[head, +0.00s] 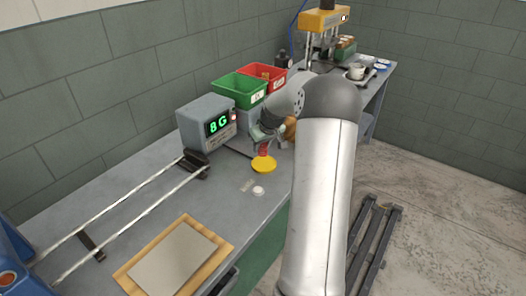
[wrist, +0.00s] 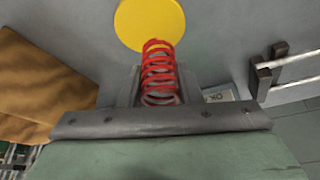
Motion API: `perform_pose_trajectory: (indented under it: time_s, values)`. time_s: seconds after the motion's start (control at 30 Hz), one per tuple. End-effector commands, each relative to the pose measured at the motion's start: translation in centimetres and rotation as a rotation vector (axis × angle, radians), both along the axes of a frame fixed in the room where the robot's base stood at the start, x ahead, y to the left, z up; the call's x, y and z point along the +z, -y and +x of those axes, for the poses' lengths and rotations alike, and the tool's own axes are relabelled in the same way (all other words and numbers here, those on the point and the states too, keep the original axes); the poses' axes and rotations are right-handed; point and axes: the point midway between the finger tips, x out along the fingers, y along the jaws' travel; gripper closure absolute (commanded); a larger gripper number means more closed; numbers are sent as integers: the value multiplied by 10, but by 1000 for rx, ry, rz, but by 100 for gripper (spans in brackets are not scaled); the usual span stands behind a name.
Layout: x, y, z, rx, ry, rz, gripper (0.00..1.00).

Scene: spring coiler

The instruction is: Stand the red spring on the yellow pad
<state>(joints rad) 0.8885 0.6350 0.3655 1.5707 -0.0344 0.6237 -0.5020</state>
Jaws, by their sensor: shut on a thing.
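The yellow pad (head: 263,165) is a flat round disc on the grey bench in the head view. It also shows at the top of the wrist view (wrist: 150,18). The red spring (wrist: 159,78) is an open coil held in my gripper (wrist: 160,92); in the wrist view its far end overlaps the pad's near edge. In the head view, the spring (head: 264,149) appears roughly upright beneath my gripper (head: 264,140), right at the pad's far side. My gripper is shut on the spring. I cannot tell whether the spring touches the pad.
A grey box reading 8G (head: 207,123) stands left of my gripper. A green bin (head: 239,90) and a red bin (head: 263,74) sit behind. A small white disc (head: 258,191) lies in front of the pad. Two rails (head: 135,203) run to the left.

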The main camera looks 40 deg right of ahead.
Motion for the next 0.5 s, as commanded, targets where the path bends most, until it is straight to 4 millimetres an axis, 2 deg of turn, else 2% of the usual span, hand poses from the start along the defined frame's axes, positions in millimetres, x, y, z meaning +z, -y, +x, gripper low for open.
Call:
perform_pose_trajectory:
  time_s: [0.27,0.5]
  values:
    - [-18,11,10,0,-1,1,92]
    - [-49,12,10,0,-1,1,92]
